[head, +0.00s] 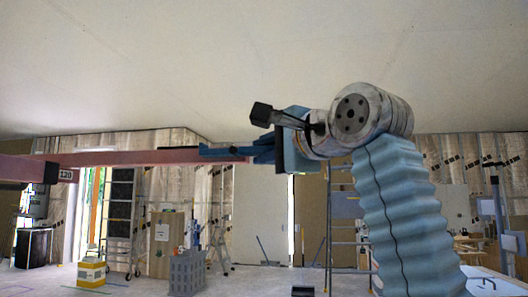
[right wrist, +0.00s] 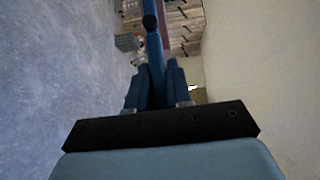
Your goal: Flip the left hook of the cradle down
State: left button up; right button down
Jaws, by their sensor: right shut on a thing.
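My right gripper (head: 262,151) reaches in from the right and is shut on a slim blue bar (head: 219,152), which seems to be the cradle's hook. The bar lies level and points left, along a reddish beam (head: 130,158). In the right wrist view the bar (right wrist: 154,48) runs up from between the two blue fingers (right wrist: 159,85) to a dark rounded end. The beam partly shows behind it. Whether the hook is turned up or down, I cannot tell. The rest of the cradle cannot be made out. My left gripper is out of view.
A pale ceiling panel (head: 230,60) spans the space above the arm. A dark clamp marked 120 (head: 62,173) sits on the beam at left. A grey crate (head: 187,272), yellow box (head: 91,273) and ladders stand on the floor below.

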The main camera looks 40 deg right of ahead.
jog(key=shift+r, duration=0.1)
jog(key=c, duration=1.1)
grip_release()
jog(key=shift+s, duration=0.1)
jog(key=s, duration=0.9)
jog(key=s+a, duration=0.1)
jog(key=s, duration=0.3)
jog(key=shift+s, duration=0.35)
